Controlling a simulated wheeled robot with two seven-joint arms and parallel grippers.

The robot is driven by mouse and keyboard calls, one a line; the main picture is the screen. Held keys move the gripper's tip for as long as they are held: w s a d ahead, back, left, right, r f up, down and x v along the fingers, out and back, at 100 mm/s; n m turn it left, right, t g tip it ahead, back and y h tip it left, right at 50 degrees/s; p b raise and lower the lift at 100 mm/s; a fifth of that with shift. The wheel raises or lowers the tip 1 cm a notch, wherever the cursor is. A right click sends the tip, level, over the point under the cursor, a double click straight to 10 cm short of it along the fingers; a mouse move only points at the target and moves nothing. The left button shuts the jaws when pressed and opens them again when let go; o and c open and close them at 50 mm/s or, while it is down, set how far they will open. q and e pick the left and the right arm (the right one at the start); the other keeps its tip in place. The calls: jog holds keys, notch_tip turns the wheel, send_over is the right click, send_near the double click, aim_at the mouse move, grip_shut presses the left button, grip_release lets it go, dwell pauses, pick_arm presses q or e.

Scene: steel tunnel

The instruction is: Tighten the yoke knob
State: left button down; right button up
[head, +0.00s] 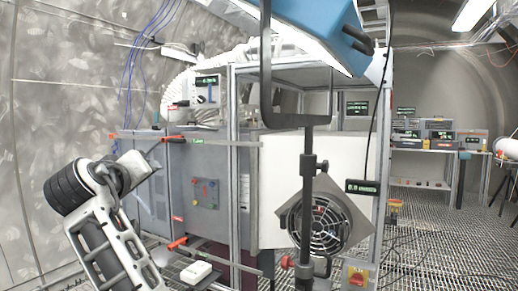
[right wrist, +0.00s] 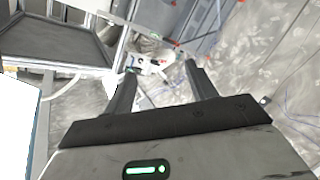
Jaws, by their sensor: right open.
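A blue lamp housing (head: 318,22) hangs at the top of the head view, partly cut off by the frame. Its dark U-shaped yoke (head: 266,85) stands on a black stand pole (head: 307,190). I cannot make out the yoke knob with certainty; a red knob (head: 286,262) sits low on the pole. My left gripper (head: 155,158) is at the left, apart from the yoke; I cannot tell its jaw opening. My right gripper (right wrist: 162,88) shows only in the right wrist view, open, with nothing visible between its fingers.
A metal frame rack (head: 233,150) with grey cabinets (head: 203,180) stands behind the lamp stand. A round fan (head: 322,225) sits behind the pole. A bench with instruments (head: 425,140) is at the back right. The grated floor (head: 440,240) at the right is mostly open, with cables.

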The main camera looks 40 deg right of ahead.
jog(key=s+r+m+g+h, duration=0.15)
jog(key=s+r, duration=0.25)
jog(key=r, duration=0.5)
jog(key=s+r+m+h, duration=0.2)
jog(key=s+r+m, duration=0.15)
jog(key=r, duration=0.45)
jog(key=s+a+r+m+g+h+b, duration=0.1)
jog(key=s+r+m+g+h, duration=0.15)
jog(key=s+r, duration=0.65)
jog(key=s+a+r+m+g+h, duration=0.15)
jog(key=s+r+m, duration=0.35)
jog(key=s, duration=0.8)
jog(key=f+p+x, duration=0.1)
jog(key=p+x, duration=0.1)
jog(key=x, duration=1.3)
jog(key=shift+d+r+n+g+y+p, duration=0.25)
jog(key=shift+r+n+g+y+p, duration=0.1)
jog(key=shift+n+p, duration=0.1)
jog(key=c, duration=1)
